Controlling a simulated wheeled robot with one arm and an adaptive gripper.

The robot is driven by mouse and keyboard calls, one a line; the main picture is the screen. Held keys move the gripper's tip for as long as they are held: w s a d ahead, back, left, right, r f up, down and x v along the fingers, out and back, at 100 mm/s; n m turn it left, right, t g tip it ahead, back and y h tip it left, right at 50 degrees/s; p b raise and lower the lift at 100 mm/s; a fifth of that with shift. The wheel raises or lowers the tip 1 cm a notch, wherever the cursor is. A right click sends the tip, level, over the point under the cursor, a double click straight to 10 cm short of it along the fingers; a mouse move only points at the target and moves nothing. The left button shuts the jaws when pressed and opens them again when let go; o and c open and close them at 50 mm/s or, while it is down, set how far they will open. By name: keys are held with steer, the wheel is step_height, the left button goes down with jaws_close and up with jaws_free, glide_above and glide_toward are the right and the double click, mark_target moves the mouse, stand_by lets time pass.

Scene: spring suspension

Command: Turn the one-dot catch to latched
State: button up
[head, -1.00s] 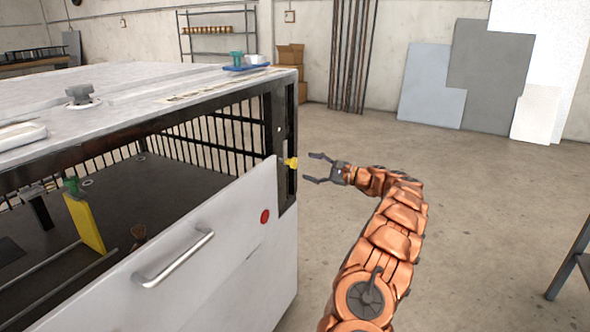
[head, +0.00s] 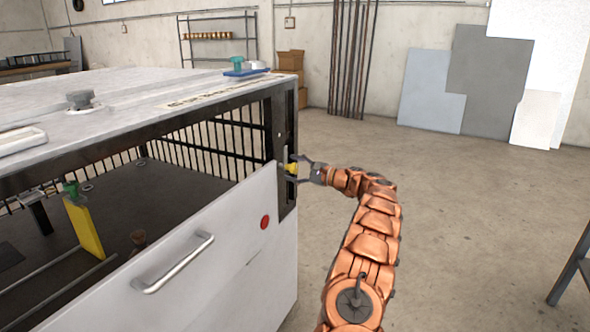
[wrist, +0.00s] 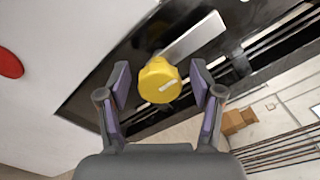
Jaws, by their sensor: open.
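The catch is a yellow knob (head: 291,168) on the black corner post of the white cabinet, at the right end of its front panel. In the wrist view the yellow knob (wrist: 160,82) has a pale mark on its face, too small to read as dots, and a light flat bar (wrist: 194,38) lies beside it, pointing up and right. My gripper (head: 301,168) is open at the knob. In the wrist view its two fingers (wrist: 160,95) stand on either side of the knob with a gap on both sides.
The white front panel (head: 200,262) has a bar handle (head: 174,262) and a red dot (head: 265,222). Inside the cabinet stands a yellow plate (head: 84,228) with a green top. A blue tray (head: 246,70) with a green piece lies on top.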

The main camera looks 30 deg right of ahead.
jaws_close()
stand_by(0.5)
